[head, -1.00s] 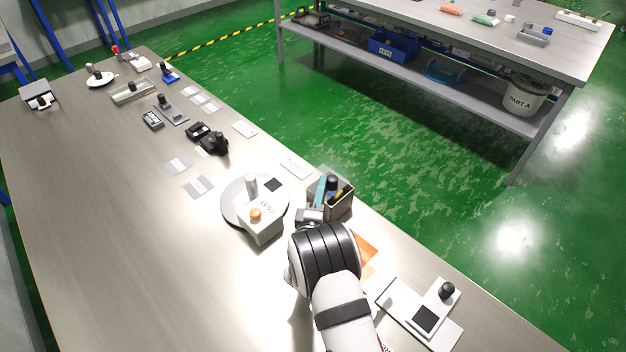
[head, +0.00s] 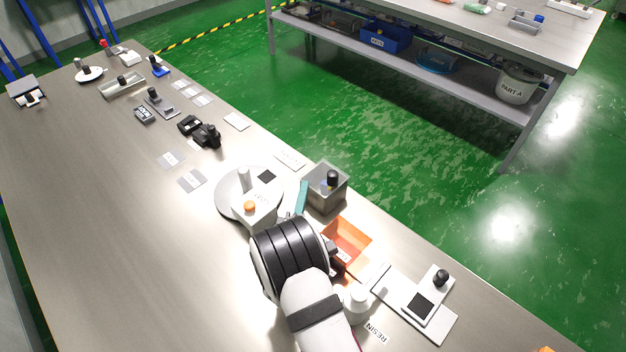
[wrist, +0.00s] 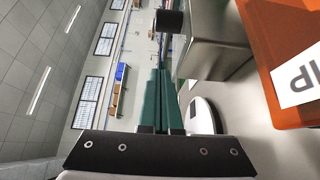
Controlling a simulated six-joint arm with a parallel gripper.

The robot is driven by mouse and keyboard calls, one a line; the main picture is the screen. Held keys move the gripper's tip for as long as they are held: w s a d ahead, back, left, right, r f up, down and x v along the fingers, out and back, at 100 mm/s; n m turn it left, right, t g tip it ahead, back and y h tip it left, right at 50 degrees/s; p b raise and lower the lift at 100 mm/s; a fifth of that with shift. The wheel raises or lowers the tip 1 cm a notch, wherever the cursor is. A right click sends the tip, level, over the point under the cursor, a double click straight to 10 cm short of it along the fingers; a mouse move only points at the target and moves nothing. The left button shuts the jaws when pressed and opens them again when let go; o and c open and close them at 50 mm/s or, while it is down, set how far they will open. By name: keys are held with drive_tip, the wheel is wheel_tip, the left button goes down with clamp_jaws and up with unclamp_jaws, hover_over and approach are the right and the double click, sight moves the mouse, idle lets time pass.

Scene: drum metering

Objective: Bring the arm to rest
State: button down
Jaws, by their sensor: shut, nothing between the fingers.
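My gripper (head: 301,198) shows in the head view as a teal finger strip between the round white plate and the grey bin; my wrist hides the rest. In the wrist view, the two teal fingers of my gripper (wrist: 158,97) lie side by side, shut with nothing between them. They point toward the far wall. The grey bin (wrist: 222,60) is close on their right, apart from them as far as I can tell.
The grey bin (head: 327,194) holds a black-topped item. The orange bin (head: 349,236) and a white bottle (head: 357,303) stand right of my arm. The white plate (head: 227,197) and a white orange-capped container (head: 255,214) are close left.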

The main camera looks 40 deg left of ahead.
drive_tip(key=v, duration=0.5)
drive_tip(key=w+d+r+m+g+h, duration=0.2)
drive_tip(key=w+d+r+m+h, duration=0.25)
drive_tip(key=w+d+m, duration=0.4)
drive_tip(key=w+d+r+m+g+h, duration=0.15)
drive_tip(key=d+r+m+g, duration=0.25)
drive_tip(key=d+m, duration=0.5)
drive_tip(key=s+d+r+m+g+h, duration=0.1)
drive_tip(key=s+d+m+g, duration=0.3)
drive_tip(key=s+d, duration=0.7)
drive_tip(key=s+d+r+m+g+h, duration=0.1)
drive_tip(key=s+d+r+m+g, duration=0.3)
drive_tip(key=s+d+m, duration=0.5)
drive_tip(key=s+d+g, duration=0.1)
drive_tip(key=s+d, duration=0.2)
drive_tip(key=s, duration=0.1)
drive_tip(key=shift+s+r, duration=0.2)
drive_tip(key=shift+s, duration=0.05)
